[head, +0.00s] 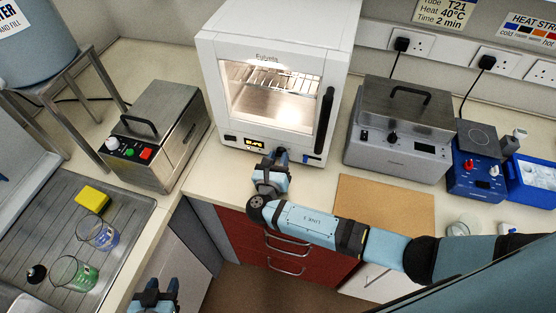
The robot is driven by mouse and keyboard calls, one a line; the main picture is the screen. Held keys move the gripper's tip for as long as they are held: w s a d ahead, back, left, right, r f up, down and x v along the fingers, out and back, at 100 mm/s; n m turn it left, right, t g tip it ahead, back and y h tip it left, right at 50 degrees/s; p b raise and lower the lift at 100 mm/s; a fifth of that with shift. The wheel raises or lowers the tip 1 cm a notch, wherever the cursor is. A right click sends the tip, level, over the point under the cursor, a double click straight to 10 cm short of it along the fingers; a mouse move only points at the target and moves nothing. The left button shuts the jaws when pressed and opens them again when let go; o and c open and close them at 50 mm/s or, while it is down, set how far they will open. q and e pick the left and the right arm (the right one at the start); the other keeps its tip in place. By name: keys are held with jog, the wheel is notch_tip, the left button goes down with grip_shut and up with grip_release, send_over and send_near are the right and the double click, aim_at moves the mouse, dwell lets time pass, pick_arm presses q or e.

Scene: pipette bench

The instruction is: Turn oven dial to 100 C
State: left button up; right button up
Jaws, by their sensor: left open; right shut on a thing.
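The white oven (232,85) stands at the back centre, with a lit chamber behind a glass door. Its lower front panel has a small lit display (254,143), too small for me to read. My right gripper (279,156) is at this panel, just right of the display, shut on the oven dial. The gripper hides the dial, so its pointer and setting cannot be seen. My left gripper (157,293) is open and empty at the bottom left, in front of the bench edge and away from the oven.
A steel bath with buttons (155,135) stands left of the oven and a grey lidded bath (400,130) stands right. The oven's black door handle (325,110) rises near my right gripper. A brown board (385,205) lies on the right bench. Beakers (98,233) stand on the left drainer.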

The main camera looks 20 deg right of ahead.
jog(key=m+b, duration=0.1)
jog(key=m, duration=0.1)
jog(key=m+b, duration=0.1)
jog(key=m, duration=0.1)
jog(key=shift+f+m+b, duration=0.2)
jog(key=shift+m+b, duration=0.1)
jog(key=m+b, duration=0.2)
jog(key=shift+s+m, duration=0.1)
jog(key=shift+m, duration=0.3)
jog(key=m+b, duration=0.2)
jog(key=shift+f+m+b, duration=0.1)
jog(key=shift+m+b, duration=0.2)
jog(key=m+b, duration=0.8)
jog(key=shift+m+b, duration=0.6)
jog(key=shift+b, duration=0.3)
pick_arm(q)
notch_tip(320, 180, down, 16)
jog(key=d+b, duration=0.1)
jog(key=shift+w+d+f, duration=0.2)
jog(key=shift+w+d, duration=0.15)
pick_arm(e)
jog(key=shift+m, duration=0.6)
pick_arm(q)
jog(key=shift+d+n, duration=0.1)
jog(key=shift+n, duration=0.2)
pick_arm(e)
jog(key=shift+r, duration=0.2)
jog(key=o, duration=0.9)
pick_arm(q)
jog(key=shift+f, duration=0.1)
